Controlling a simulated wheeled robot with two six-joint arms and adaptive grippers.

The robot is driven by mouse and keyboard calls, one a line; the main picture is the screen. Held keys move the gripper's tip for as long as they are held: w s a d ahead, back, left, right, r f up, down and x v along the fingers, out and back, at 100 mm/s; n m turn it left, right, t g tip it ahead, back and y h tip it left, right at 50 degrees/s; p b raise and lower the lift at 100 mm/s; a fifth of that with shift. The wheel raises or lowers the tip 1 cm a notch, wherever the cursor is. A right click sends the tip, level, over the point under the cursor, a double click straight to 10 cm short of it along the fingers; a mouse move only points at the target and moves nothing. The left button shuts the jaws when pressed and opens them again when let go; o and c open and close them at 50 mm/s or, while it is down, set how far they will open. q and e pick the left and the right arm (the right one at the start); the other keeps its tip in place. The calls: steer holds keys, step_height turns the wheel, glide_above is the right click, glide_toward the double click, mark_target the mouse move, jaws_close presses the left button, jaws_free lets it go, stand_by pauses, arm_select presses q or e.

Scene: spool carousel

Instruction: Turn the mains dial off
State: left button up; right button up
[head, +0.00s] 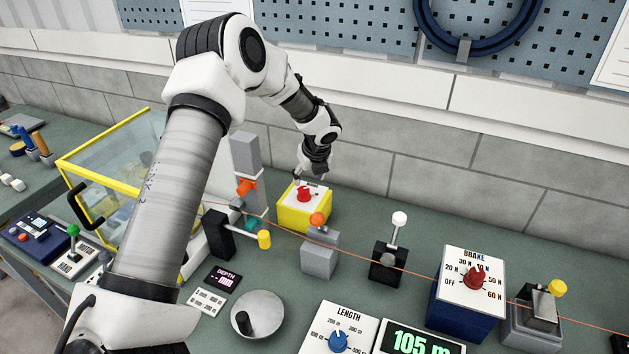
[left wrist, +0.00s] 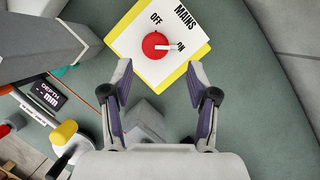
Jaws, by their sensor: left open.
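The mains dial is a red round knob (head: 304,195) on the white top of a yellow box (head: 292,217) near the wall. In the left wrist view the red knob (left wrist: 153,46) has a white pointer mark directed to the right, towards the ON label (left wrist: 181,46). The OFF label (left wrist: 156,19) is above the knob in that view. My left gripper (head: 313,176) is above the box, pointing down. In the left wrist view its fingers (left wrist: 160,78) are spread and empty, with the knob beyond their tips. My right gripper is not in view.
A grey block with an orange knob (head: 317,219) stands just in front of the box. A tall grey post (head: 245,152) is to its left. A thin orange line runs across the bench. A white-tipped lever (head: 399,219) and the brake box (head: 465,310) stand to the right.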

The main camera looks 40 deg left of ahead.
mark_target(304, 190)
arm_select(q)
steer(key=shift+s+a+f+p, duration=0.25)
steer(key=shift+a+f+p, duration=0.1)
steer(key=shift+f, duration=0.25)
steer(key=shift+s+a+f+p, duration=0.25)
steer(key=shift+a+f, duration=0.05)
steer(key=shift+f, duration=0.25)
steer(key=f, duration=0.1)
steer(key=w+a+f, duration=0.1)
steer(key=w+f, duration=0.1)
steer(key=f, duration=0.1)
steer(key=shift+a+p, duration=0.15)
steer(key=shift+p, duration=0.2)
steer(key=shift+s+r, duration=0.25)
steer(key=shift+s, duration=0.05)
steer(key=shift+c, duration=1.4)
steer(key=shift+s, duration=0.1)
jaws_close()
steer(key=shift+d, duration=0.2)
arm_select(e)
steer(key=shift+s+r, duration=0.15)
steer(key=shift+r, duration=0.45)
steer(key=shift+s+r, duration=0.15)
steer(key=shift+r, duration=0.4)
